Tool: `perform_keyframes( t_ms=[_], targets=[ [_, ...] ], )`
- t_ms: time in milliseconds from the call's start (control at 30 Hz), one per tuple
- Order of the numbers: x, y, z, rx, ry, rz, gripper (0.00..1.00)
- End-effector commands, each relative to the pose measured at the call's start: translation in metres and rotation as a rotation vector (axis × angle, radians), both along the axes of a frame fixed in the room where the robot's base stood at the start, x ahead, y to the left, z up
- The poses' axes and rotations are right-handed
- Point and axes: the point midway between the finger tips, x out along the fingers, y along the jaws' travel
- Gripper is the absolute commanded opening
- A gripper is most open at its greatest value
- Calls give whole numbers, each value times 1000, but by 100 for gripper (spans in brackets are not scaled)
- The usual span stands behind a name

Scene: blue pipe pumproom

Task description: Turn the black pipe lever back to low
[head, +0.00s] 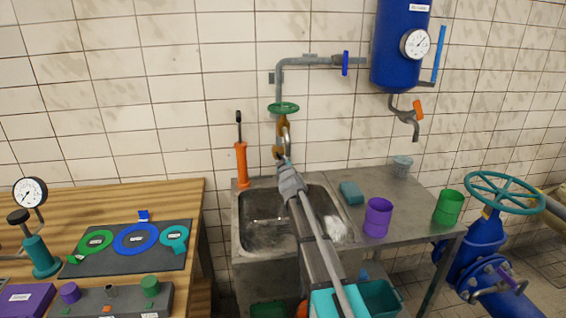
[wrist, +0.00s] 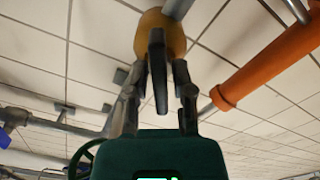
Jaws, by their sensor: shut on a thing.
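The black pipe lever (wrist: 158,72) hangs from a rounded brass valve body (wrist: 160,28) in the wrist view. It lies between the two fingers of my gripper (wrist: 160,92), which is shut on it. In the head view my gripper (head: 287,160) reaches up over the sink to brass fittings (head: 284,124) on the grey wall pipe (head: 279,88). The lever itself cannot be made out there, as my gripper and arm cover that spot.
An orange tube with a black top (head: 241,163) stands close left of the valve. A green handwheel (head: 283,107) sits just above it. The sink (head: 243,254) is below, and a purple cup (head: 377,218) stands on the counter to the right.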

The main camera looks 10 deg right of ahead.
Motion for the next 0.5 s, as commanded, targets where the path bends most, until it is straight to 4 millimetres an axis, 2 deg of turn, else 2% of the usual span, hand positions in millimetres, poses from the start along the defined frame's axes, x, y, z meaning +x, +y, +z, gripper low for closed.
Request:
perform_keyframes(
  t_ms=[200,500],
  targets=[
    [0,0,0,206,1,-1,0],
    [0,1,0,422,2,0,0]
  ],
)
